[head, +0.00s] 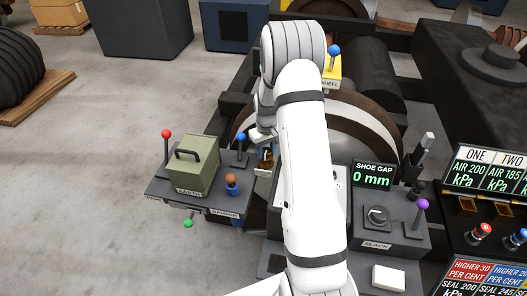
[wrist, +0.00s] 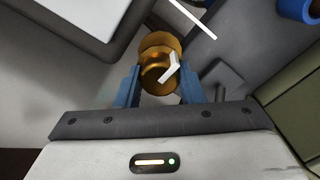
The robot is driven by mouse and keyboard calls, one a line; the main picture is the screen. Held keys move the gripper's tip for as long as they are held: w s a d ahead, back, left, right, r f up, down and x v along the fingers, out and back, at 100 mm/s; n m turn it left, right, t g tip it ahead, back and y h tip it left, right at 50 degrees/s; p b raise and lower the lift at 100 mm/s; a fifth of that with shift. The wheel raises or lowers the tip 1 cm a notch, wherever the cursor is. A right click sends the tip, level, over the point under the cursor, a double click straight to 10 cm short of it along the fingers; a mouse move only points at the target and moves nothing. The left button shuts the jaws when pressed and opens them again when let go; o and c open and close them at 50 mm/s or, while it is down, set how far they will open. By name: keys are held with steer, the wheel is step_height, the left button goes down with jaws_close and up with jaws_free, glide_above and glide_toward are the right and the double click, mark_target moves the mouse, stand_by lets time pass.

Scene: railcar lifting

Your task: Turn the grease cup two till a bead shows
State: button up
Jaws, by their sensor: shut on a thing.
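A brass grease cup (wrist: 155,72) with a round, stepped body sits between the blue fingers of my gripper (wrist: 160,78) in the wrist view. The fingers are shut on it from both sides. A white bent mark lies across the cup's right side, and a white line runs above it. No bead is clear in this view. In the head view my gripper (head: 264,148) is partly hidden behind my arm, and only a small brass patch shows by it. I cannot read a number on the cup.
A dark shelf (head: 160,192) left of my gripper carries a green box (head: 194,164) and red, blue and orange-topped controls. Air gauges (head: 492,172) stand at right. Open floor lies at left.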

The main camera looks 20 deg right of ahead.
steer(key=m+b, duration=0.2)
steer(key=m, duration=0.2)
steer(key=shift+f+m, duration=0.1)
steer(key=shift+m, duration=0.3)
steer(key=m+b, duration=0.1)
steer(key=m, duration=0.3)
steer(key=shift+m, duration=0.3)
steer(key=m+b, duration=0.1)
steer(key=m, duration=0.3)
steer(key=shift+m+b, duration=0.45)
steer(key=shift+m, duration=1.65)
steer(key=o, duration=0.8)
steer(key=shift+w+a, duration=0.1)
steer(key=shift+o, duration=1)
